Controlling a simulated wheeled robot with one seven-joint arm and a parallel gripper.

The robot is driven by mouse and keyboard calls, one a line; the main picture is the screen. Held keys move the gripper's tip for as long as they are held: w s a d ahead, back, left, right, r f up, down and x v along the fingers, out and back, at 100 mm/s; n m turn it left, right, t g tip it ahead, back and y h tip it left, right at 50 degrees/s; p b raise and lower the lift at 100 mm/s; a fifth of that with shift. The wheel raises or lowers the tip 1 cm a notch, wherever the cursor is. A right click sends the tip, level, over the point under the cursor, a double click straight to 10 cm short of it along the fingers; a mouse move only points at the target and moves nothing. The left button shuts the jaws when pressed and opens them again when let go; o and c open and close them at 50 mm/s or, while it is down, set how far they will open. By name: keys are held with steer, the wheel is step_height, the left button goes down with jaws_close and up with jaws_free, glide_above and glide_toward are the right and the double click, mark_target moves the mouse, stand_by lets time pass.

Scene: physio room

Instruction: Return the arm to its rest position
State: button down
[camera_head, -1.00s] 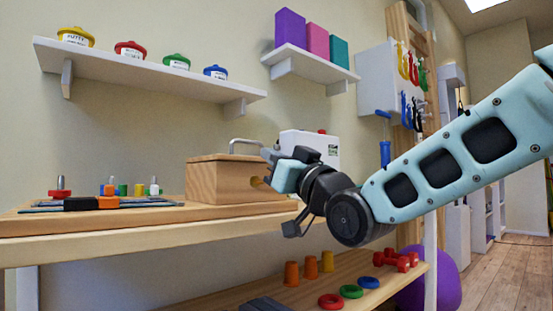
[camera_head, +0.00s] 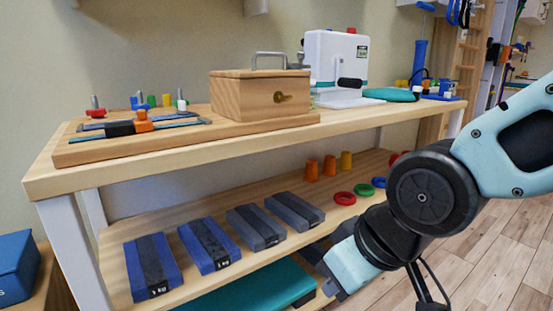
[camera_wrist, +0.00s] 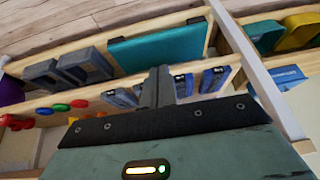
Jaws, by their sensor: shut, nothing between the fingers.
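My gripper (camera_head: 325,268) is at the lower right in the head view, in front of the bench's lower shelves, with my arm bent above it. In the wrist view my gripper (camera_wrist: 157,88) shows its dark fingers together at the centre, with nothing between them. The bench's lower shelf and the weights on it show behind the fingers there. I cannot tell from the head view whether the gripper touches the shelf.
The bench top (camera_head: 205,145) bears a wooden box (camera_head: 240,97) and a white machine (camera_head: 335,60). The lower shelf holds blue weights (camera_head: 208,245), grey weights (camera_head: 257,225), rings and cones. A teal mat (camera_head: 262,288) lies below. Wooden floor (camera_head: 490,255) is clear at right.

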steer(key=s+d+g+h+p, duration=0.35)
steer(key=s+d, duration=0.25)
steer(key=s, duration=0.5)
step_height(320, 180, up, 37)
steer(key=p, duration=3.6)
steer(key=shift+w+a+f+y, duration=0.15)
steer(key=shift+w+f+y, duration=0.05)
steer(key=shift+w+y, duration=0.15)
